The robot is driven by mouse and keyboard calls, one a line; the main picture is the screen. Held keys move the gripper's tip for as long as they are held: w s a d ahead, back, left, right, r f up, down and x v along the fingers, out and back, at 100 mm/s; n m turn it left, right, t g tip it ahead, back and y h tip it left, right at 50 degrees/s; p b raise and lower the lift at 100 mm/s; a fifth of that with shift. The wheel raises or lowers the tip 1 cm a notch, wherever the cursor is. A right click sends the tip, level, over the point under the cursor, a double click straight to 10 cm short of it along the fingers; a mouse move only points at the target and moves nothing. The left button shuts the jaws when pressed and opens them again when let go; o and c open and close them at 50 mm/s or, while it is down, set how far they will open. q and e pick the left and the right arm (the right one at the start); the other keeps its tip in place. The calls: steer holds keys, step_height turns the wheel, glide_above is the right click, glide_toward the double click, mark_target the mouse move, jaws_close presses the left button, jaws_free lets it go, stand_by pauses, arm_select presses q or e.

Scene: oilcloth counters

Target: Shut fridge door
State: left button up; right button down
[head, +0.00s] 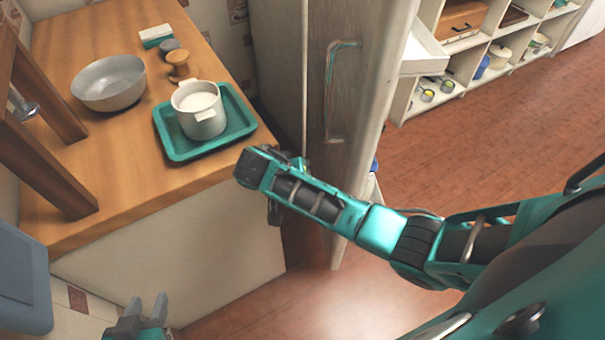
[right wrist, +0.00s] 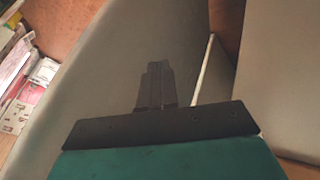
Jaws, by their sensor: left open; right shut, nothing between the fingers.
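The fridge door (head: 365,75) stands open beyond my right arm in the head view. Its grey outer face with a long upright handle (head: 331,92) is turned toward the counter, and a white inner shelf (head: 422,57) shows on its far side. My right gripper (head: 274,212) is shut and empty, to the left of the door's lower part near the counter corner. In the right wrist view its closed fingers (right wrist: 155,85) show against a grey surface; contact cannot be told. My left gripper (head: 138,315) is open and empty at the lower left, away from the door.
The wooden counter (head: 100,210) holds a grey bowl (head: 110,84) and a green tray (head: 174,150) with a white pot (head: 199,110). A wooden stool-like frame (head: 45,150) stands at the left. White shelves (head: 470,70) stand behind the door. Reddish floor (head: 480,145) is open at right.

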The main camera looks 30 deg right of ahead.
mark_target(336, 181)
steer(key=shift+w+d+f, duration=0.1)
steer(key=shift+d+f, duration=0.85)
steer(key=shift+d, duration=0.35)
steer(key=shift+d+f, duration=0.9)
steer(key=shift+d, duration=0.35)
steer(key=shift+w+d+f, duration=0.1)
steer(key=shift+d+f, duration=0.85)
steer(key=shift+d, duration=0.35)
